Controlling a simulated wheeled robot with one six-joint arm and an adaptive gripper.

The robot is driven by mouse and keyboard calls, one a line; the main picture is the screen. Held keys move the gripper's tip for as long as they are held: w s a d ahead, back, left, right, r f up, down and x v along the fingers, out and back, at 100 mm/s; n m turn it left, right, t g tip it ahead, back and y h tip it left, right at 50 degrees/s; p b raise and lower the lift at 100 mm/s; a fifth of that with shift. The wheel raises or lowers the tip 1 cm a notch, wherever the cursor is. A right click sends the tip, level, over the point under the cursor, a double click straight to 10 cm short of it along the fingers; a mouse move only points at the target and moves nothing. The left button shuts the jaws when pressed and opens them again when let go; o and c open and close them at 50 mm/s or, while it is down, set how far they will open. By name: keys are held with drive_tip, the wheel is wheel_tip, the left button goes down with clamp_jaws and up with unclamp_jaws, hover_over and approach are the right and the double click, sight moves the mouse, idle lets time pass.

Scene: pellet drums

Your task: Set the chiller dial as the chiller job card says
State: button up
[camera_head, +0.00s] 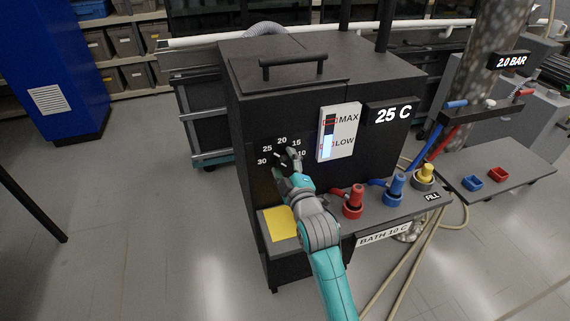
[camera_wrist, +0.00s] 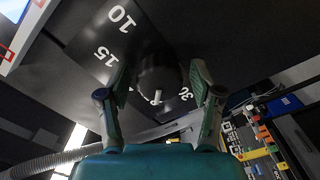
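The black chiller dial (camera_wrist: 160,76) is on the dark front face of the chiller (camera_head: 390,75). Numbers from 10 to 30 ring it; 20 and 25 are hidden in the wrist view. Its white mark points between the visible 15 and 30, around the hidden 25. The chiller display (camera_head: 392,113) reads 25 C. A card (camera_head: 382,234) on the front shelf edge reads BATH 10 C. My gripper (camera_wrist: 160,68) is open, with one finger on each side of the dial; small gaps seem to show. In the head view my gripper (camera_head: 288,160) largely hides the dial.
A level gauge (camera_head: 338,131) marked MAX and LOW is right of the dial. A yellow panel (camera_head: 279,223) lies left of my arm.

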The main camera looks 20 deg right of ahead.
drive_tip(key=c, duration=0.9)
drive_tip(key=shift+m, duration=0.3)
drive_tip(key=m, duration=1.1)
drive_tip(key=shift+d+m, duration=0.1)
drive_tip(key=shift+m, duration=0.3)
drive_tip(key=m, duration=0.7)
drive_tip(key=shift+d, duration=0.1)
drive_tip(key=m, duration=0.3)
drive_tip(key=shift+m, duration=2.2)
